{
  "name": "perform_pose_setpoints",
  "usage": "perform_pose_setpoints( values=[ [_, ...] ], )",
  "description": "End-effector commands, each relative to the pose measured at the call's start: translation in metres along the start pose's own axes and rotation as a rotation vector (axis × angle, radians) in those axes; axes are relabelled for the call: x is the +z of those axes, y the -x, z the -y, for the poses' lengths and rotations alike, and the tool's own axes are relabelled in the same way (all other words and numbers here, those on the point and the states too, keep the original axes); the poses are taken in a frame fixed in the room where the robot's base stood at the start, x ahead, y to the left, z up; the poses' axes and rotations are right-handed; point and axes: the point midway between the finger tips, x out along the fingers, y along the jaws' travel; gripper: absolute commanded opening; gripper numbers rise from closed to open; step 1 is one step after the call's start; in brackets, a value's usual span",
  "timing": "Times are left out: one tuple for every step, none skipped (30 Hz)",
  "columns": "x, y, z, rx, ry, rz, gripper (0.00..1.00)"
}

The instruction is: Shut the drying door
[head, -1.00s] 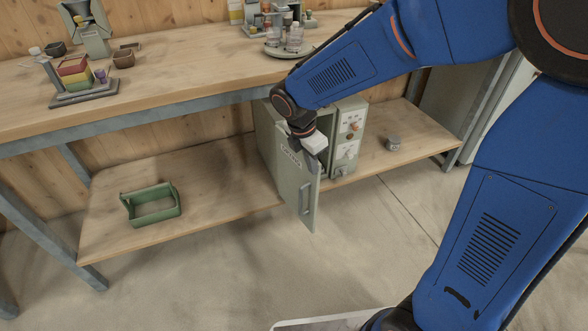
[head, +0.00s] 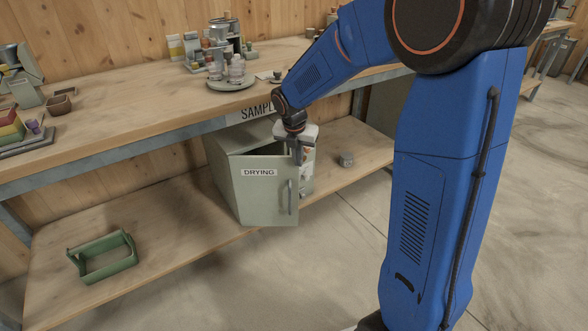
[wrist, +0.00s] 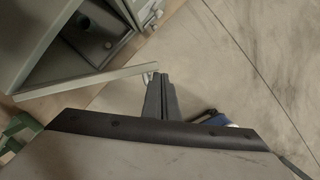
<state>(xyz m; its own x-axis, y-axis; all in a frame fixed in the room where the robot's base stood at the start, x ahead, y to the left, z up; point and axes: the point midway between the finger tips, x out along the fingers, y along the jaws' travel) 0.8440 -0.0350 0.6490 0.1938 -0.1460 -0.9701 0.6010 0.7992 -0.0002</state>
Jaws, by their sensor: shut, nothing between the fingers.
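The pale green drying door (head: 262,200), with a DRYING label and a bar handle, is on the front of a cabinet (head: 228,165) on the lower shelf. It stands part open, with a gap above its top edge showing the inside. In the wrist view the door (wrist: 85,82) is seen from above as a thin strip, angled away from the dark cabinet opening (wrist: 90,38). My gripper (wrist: 160,80) is shut and empty, its fingertips at the door's free edge. I cannot tell if they touch it. In the head view my gripper (head: 299,158) is at the door's upper right corner.
A green open carrier (head: 103,257) sits on the lower shelf to the left. The bench top (head: 130,125) overhangs the cabinet. The floor in front is clear.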

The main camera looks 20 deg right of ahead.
Motion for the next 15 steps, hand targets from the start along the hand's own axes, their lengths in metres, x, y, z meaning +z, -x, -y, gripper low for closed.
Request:
perform_pose_setpoints(
  values=[
    [0.008,-0.002,-0.002,0.000,-0.003,0.000,0.00],
    [0.012,-0.004,-0.003,-0.001,-0.003,0.000,0.00],
    [0.018,-0.005,-0.005,0.000,-0.002,0.000,0.00],
    [0.021,-0.006,-0.006,0.000,-0.002,0.000,0.00],
    [0.024,-0.006,-0.007,0.000,-0.002,0.000,0.00],
    [0.028,-0.007,-0.008,0.000,-0.001,0.000,0.00],
    [0.030,-0.008,-0.010,0.000,-0.002,0.000,0.00],
    [0.033,-0.008,-0.011,0.000,-0.002,0.000,0.00],
    [0.035,-0.009,-0.012,0.000,-0.002,0.000,0.00],
    [0.037,-0.010,-0.013,0.000,-0.002,0.000,0.00],
    [0.038,-0.010,-0.013,0.000,-0.002,-0.001,0.00],
    [0.040,-0.010,-0.014,0.000,-0.002,-0.001,0.00],
    [0.041,-0.010,-0.014,0.000,-0.001,0.000,0.00],
    [0.042,-0.011,-0.015,0.000,-0.001,0.000,0.00],
    [0.043,-0.011,-0.015,0.000,-0.001,0.000,0.00]
  ],
)
